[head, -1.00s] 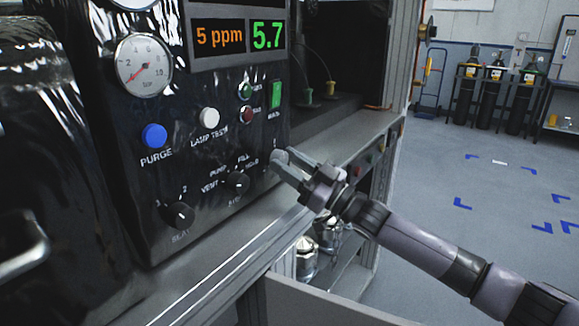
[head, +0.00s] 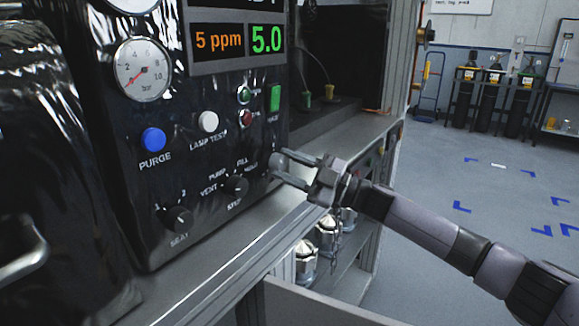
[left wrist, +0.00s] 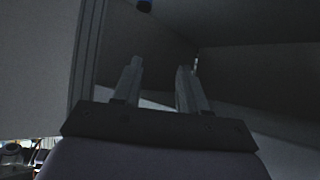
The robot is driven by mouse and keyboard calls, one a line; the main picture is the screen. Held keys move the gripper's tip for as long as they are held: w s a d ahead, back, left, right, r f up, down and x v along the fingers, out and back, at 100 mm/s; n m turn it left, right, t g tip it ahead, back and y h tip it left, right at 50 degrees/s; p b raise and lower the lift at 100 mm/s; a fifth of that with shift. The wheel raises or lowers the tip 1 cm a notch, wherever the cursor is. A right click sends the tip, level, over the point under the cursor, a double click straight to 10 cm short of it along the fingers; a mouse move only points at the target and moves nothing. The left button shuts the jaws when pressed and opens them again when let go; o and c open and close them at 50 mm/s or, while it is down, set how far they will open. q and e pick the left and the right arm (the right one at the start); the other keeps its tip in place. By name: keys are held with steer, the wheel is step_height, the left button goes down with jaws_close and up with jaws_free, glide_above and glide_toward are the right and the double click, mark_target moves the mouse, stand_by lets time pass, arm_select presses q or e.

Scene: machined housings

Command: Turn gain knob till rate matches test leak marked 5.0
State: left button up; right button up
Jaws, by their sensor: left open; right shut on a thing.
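The black control panel (head: 130,225) fills the left of the head view. Its display (head: 238,40) reads 5 ppm in orange and 5.0 in green. My right gripper (head: 280,166) is at the panel's right edge, shut on a small grey knob (head: 275,162); the fingers hide part of the knob and its markings. I cannot read a label on that knob. My left gripper (left wrist: 158,82) shows only in the left wrist view. It is open and empty, with dim grey surfaces around it.
Close by on the panel are the mode selector (head: 236,186), the SEAT knob (head: 178,220), the blue PURGE button (head: 153,139) and a white lamp test button (head: 208,122). A grey ledge (head: 215,243) runs below. Metal housings (head: 304,257) stand on a shelf beneath.

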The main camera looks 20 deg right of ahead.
stand_by(0.4)
steer(key=o, duration=1)
steer(key=shift+d, duration=0.1)
steer(key=shift+b+v, duration=0.65)
steer(key=shift+v, duration=2.9)
